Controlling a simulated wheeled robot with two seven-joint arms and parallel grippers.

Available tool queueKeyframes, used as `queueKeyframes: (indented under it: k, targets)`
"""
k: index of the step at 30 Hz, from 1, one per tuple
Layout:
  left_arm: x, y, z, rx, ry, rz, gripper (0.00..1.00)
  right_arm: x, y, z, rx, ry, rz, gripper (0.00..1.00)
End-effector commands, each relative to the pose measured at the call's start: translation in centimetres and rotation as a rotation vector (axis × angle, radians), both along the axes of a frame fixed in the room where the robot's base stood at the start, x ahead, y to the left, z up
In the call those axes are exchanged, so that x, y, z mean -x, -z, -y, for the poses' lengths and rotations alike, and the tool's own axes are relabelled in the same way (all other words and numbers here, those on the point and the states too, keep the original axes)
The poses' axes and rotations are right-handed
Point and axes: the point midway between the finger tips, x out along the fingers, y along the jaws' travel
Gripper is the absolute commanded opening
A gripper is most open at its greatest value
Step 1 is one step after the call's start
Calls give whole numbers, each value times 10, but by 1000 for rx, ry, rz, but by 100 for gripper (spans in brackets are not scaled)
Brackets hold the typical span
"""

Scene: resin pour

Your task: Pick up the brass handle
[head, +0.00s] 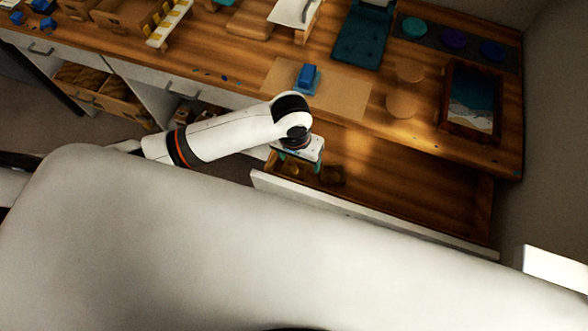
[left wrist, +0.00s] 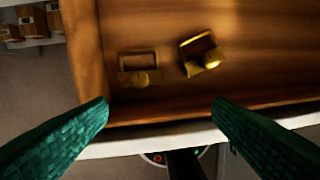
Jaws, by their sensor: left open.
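Two brass pieces lie apart on the floor of an open wooden drawer. In the left wrist view, one handle-like brass piece (left wrist: 138,68) is at the left, with a rounded knob at its lower edge. The other brass piece (left wrist: 200,52) is tilted, to its right. In the head view the right piece (head: 333,175) shows darkly in the drawer. I cannot tell which is the task's handle. My left gripper (left wrist: 160,107) is open, its teal fingers spread above the drawer's front edge, with nothing between them. My right gripper is not in view.
The open drawer has a pale front panel (head: 370,214) close to my left gripper. Above it is the wooden worktop with a blue block (head: 307,78) on a tan sheet, a teal tray (head: 361,38) and a framed picture (head: 470,98). The drawer's right part is bare.

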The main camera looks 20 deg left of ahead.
Motion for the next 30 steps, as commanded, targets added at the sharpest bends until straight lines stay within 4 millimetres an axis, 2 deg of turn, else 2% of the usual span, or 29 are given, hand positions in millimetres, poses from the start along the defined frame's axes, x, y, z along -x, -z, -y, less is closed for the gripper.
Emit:
queueKeyframes:
  k: [3,7,15,23,30]
  targets:
    - [-12,1,-17,-63,-53,-23,75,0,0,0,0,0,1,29]
    - [-15,9,-24,-89,-81,-39,75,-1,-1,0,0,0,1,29]
    - [-15,55,-24,-90,-84,-40,75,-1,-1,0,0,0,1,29]
    - [-16,75,-23,-88,-82,-38,75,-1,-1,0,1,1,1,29]
    - [-21,108,-20,-89,-82,-38,75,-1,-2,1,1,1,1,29]
